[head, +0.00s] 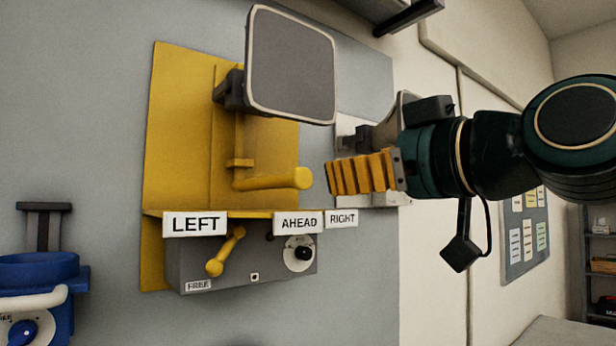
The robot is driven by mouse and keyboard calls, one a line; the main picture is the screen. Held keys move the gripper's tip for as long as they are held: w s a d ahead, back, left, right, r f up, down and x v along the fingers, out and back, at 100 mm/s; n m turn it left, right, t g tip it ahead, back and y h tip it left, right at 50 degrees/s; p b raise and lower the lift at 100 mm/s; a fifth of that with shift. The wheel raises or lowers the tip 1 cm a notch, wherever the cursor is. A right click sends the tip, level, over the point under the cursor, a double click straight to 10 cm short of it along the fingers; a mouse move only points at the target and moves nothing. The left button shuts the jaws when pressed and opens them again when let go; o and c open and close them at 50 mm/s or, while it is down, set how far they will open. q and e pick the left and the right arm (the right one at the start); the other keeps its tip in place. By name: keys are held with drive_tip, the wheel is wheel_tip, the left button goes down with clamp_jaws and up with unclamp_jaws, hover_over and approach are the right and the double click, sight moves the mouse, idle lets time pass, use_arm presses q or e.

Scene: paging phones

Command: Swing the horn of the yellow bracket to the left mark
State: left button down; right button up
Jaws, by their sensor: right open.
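The yellow bracket (175,130) is fixed to the grey wall panel, left of centre. Its horn (291,65), a grey rectangular mouth with a pale rim, sits at the top and faces out toward me and somewhat right. A yellow handle (275,181) below the horn points right, its round end above the AHEAD label (299,223). The LEFT mark (195,224) is on the yellow ledge, left of AHEAD; the RIGHT label (342,218) is at the right. My right gripper (335,178), with ribbed yellow pads, is open and empty, just right of the handle's end. My left gripper is out of view.
Under the ledge is a grey box (190,262) with a yellow lever (225,251), a FREE label and a black knob on a white dial. A blue fixture (40,270) stands at lower left. A notice board (525,235) hangs at right.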

sight(305, 178)
drive_tip(key=p+x, duration=0.4)
drive_tip(key=x, duration=0.9)
drive_tip(key=shift+w+a+f, duration=0.1)
drive_tip(key=shift+w+a, duration=0.1)
drive_tip(key=shift+w, duration=0.15)
clamp_jaws()
